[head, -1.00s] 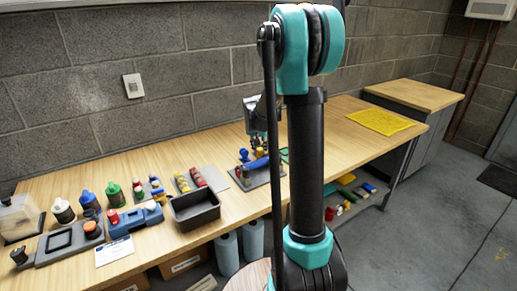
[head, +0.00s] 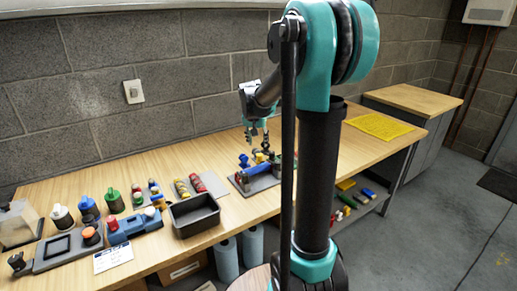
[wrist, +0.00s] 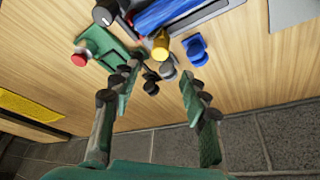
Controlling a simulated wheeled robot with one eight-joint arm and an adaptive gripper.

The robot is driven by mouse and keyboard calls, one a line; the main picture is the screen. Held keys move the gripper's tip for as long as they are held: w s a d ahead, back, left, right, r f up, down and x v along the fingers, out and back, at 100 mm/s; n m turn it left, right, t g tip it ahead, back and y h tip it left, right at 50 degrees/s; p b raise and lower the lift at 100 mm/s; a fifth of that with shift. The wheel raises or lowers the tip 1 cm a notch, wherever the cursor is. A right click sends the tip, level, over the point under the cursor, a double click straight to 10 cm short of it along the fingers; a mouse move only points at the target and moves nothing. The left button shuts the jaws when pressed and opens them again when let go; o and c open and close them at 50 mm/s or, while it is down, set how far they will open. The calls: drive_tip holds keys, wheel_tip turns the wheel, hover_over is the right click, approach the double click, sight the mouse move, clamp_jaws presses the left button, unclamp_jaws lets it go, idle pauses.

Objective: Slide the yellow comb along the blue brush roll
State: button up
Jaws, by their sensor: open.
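The blue brush roll (head: 255,172) lies along a grey plate (head: 262,184) on the wooden bench; its bristled blue side (wrist: 172,12) shows at the top of the wrist view, cut off by the frame edge. A yellow piece, apparently the comb (wrist: 160,44), stands at the near side of the roll in the wrist view; it also shows as a small yellow shape behind the roll (head: 261,157). My gripper (wrist: 160,76) is open, its fingers spread wide and empty. In the head view my gripper (head: 255,134) hangs above the bench behind the roll.
A blue knobbed piece (wrist: 196,48), dark knobs (wrist: 167,68) and a green box with a red button (wrist: 98,48) sit close around. An empty dark tray (head: 195,215) stands left of the plate. A yellow mat (head: 379,126) lies right; a block wall rises behind.

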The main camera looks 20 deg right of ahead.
drive_tip(key=shift+v, duration=1.6)
drive_tip(key=s+a+f+n, duration=0.1)
drive_tip(key=s+f, duration=0.4)
drive_tip(key=s, duration=0.4)
drive_tip(key=s+a+f+n+y, duration=0.1)
drive_tip(key=s+f, duration=0.4)
drive_tip(key=s, duration=0.5)
drive_tip(key=s+a+f+n+y, duration=0.1)
drive_tip(key=s+f+n, duration=0.2)
drive_tip(key=s, duration=0.7)
wheel_tip(320, 180, down, 3)
drive_tip(key=shift+a+r, duration=0.15)
drive_tip(key=shift+a, duration=0.2)
